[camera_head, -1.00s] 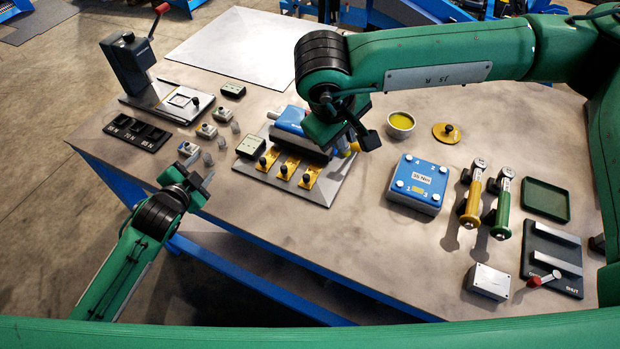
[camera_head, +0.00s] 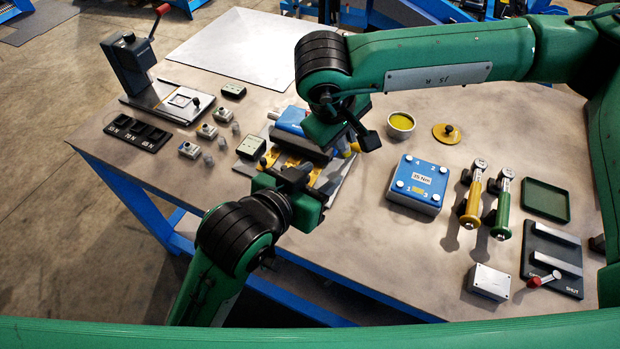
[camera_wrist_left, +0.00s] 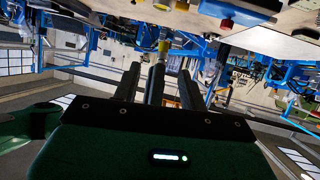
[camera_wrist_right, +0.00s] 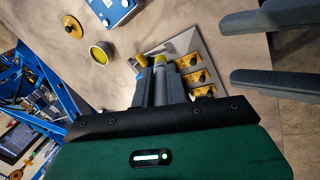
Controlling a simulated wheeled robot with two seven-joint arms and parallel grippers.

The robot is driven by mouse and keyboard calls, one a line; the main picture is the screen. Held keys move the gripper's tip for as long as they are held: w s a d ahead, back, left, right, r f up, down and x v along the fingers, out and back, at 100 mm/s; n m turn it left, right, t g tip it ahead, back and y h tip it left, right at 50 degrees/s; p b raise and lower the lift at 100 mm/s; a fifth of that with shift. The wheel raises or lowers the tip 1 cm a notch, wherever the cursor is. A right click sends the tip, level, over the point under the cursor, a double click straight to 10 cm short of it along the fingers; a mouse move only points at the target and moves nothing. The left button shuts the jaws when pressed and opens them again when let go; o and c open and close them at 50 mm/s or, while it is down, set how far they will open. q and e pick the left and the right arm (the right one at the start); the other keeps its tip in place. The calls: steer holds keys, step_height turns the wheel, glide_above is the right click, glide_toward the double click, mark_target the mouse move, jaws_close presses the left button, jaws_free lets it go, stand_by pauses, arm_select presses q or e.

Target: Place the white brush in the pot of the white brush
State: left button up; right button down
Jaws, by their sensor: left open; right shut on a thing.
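I cannot make out a white brush or its pot for certain. My right gripper (camera_wrist_right: 161,76) is shut on a small yellow-topped thing (camera_wrist_right: 160,60), mostly hidden between its fingers in the right wrist view. In the head view this gripper hangs over the blue fixture, its fingertips largely hidden by its own hand. My left gripper (camera_head: 288,172) is open beside it, over the front of the metal plate; its two spread fingers show at the right of the right wrist view (camera_wrist_right: 229,51). A yellow and grey piece (camera_wrist_left: 163,47) shows beyond the fingers in the left wrist view.
The blue fixture (camera_head: 290,121) stands on a metal plate (camera_head: 340,180) with several yellow, black-knobbed pieces. A bowl with yellow contents (camera_head: 400,124), a yellow lid (camera_head: 446,133) and a blue box (camera_head: 418,181) stand right. Small pale blocks (camera_head: 190,150) are left.

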mark_target(348, 155)
arm_select(q)
steer(key=x, duration=1)
steer(key=shift+w+d+f, duration=0.1)
steer(key=shift+w+f, duration=0.05)
steer(key=shift+w, duration=0.05)
steer(key=shift+c, duration=0.4)
jaws_close()
arm_select(e)
steer(key=c, duration=1.3)
jaws_free()
